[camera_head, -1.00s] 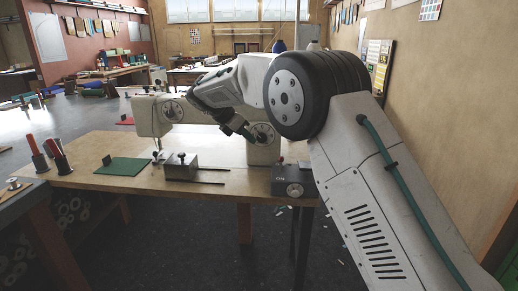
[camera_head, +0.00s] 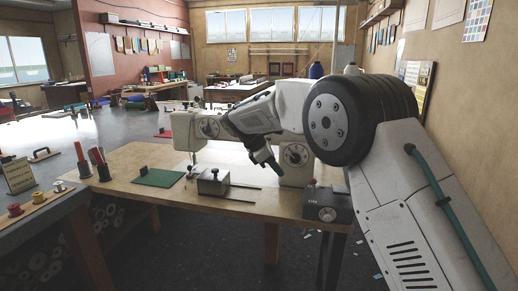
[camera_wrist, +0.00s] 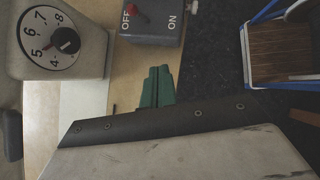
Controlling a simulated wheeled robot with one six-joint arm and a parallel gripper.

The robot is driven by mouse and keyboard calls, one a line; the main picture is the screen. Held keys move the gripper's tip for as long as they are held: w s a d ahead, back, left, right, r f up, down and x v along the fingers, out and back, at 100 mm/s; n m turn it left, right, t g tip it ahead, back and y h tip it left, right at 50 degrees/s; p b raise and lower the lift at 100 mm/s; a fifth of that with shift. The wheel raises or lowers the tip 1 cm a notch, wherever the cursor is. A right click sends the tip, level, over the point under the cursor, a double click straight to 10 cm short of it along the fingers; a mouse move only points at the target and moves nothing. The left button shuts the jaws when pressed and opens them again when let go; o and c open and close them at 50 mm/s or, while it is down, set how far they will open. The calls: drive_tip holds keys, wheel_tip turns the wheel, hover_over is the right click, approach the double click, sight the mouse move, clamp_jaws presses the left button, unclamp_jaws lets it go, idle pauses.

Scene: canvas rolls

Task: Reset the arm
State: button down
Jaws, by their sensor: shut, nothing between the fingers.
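My gripper (camera_head: 270,163) hangs at the end of my bent arm, in front of the white sewing machine (camera_head: 184,130) on the wooden table. In the wrist view its green fingers (camera_wrist: 157,86) are together with nothing between them. The machine's numbered dial (camera_wrist: 64,40) is at the upper left there, and a grey OFF/ON switch box (camera_wrist: 153,22) with a red knob lies beyond the fingertips. My gripper appears apart from both. My upper arm hides part of the right side in the head view.
The wooden table (camera_head: 130,190) holds a green mat (camera_head: 158,177), a small metal block (camera_head: 213,182) with rods and the switch box (camera_head: 328,205). Thread spools (camera_head: 81,160) stand at the left. A blue-edged container (camera_wrist: 250,60) shows at right in the wrist view.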

drive_tip(key=s+d+r+m+y, duration=0.1)
drive_tip(key=s+d+m, duration=0.5)
drive_tip(key=s, duration=1)
drive_tip(key=s+d+r+m+y, duration=0.1)
drive_tip(key=s+d+m+y, duration=0.2)
drive_tip(key=s, duration=1.4)
drive_tip(key=s+d+r+m+y, duration=0.2)
drive_tip(key=s+d+m, duration=0.7)
drive_tip(key=s, duration=0.7)
drive_tip(key=shift+s+d+m+y, duration=0.15)
drive_tip(key=shift+d+m+y, duration=0.35)
drive_tip(key=shift+d, duration=0.4)
